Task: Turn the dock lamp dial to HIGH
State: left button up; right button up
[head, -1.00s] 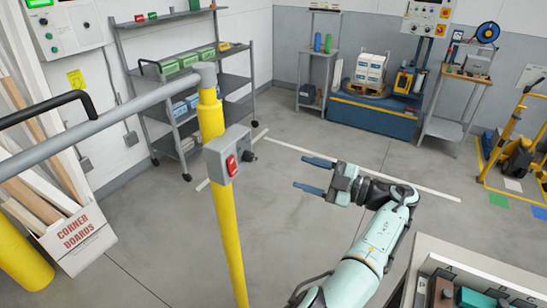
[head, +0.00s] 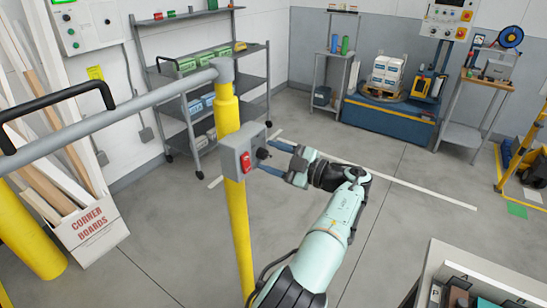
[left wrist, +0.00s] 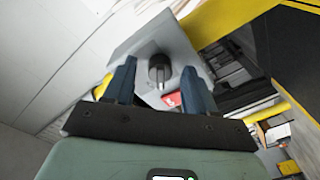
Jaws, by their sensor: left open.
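The dial is a black knob (head: 262,153) on the right face of a grey control box (head: 232,165), which is fixed to a yellow post. My right gripper is not in view.
A grey rail (head: 120,112) runs left from the top of the yellow post (head: 238,225). A corner boards box (head: 90,232) stands at the left. Grey shelves (head: 200,100) stand behind the post. The floor right of my arm is clear up to a bench.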

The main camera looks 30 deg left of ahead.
pick_arm(q)
grip_shut()
jog(key=m+b, duration=0.1)
jog(key=m, duration=0.3)
jog(key=shift+f+m, duration=0.15)
jog(key=shift+m, duration=0.25)
jog(key=shift+s+m+t+y+p, duration=0.15)
jog(key=shift+m+t, duration=0.1)
jog(key=shift+m, duration=2.7)
jog(key=shift+s+m+t+y+p, duration=0.1)
jog(key=shift+m+t, duration=0.2)
jog(key=shift+m, duration=2.7)
jog(key=shift+s+m+t+y+p, duration=0.15)
jog(key=shift+m+t, duration=0.1)
jog(key=shift+m, duration=2.7)
jog(key=shift+w+m, duration=0.1)
jog(key=shift+m, duration=0.2)
